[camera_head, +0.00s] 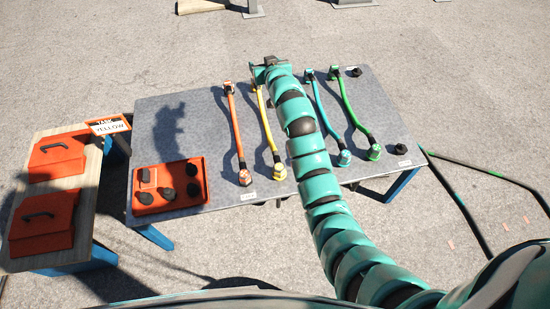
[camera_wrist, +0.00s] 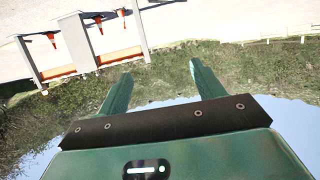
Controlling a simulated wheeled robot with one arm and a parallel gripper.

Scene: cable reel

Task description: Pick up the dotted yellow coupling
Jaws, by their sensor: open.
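A yellow cable (camera_head: 266,122) lies on the grey table. Its near end is a yellow coupling (camera_head: 279,172), close to the table's front edge; dots on it are too small to make out. The cable's far end is partly hidden by my arm. My gripper (camera_head: 270,62) is above the table's far edge in the head view, beyond the near coupling and apart from it. In the wrist view my gripper (camera_wrist: 160,68) has its two fingers spread with nothing between them. The wrist view faces outward and shows no yellow cable.
An orange cable (camera_head: 237,130) lies left of the yellow one; teal (camera_head: 328,115) and green (camera_head: 352,112) cables lie right. A side bench (camera_head: 88,190) carries orange cases.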

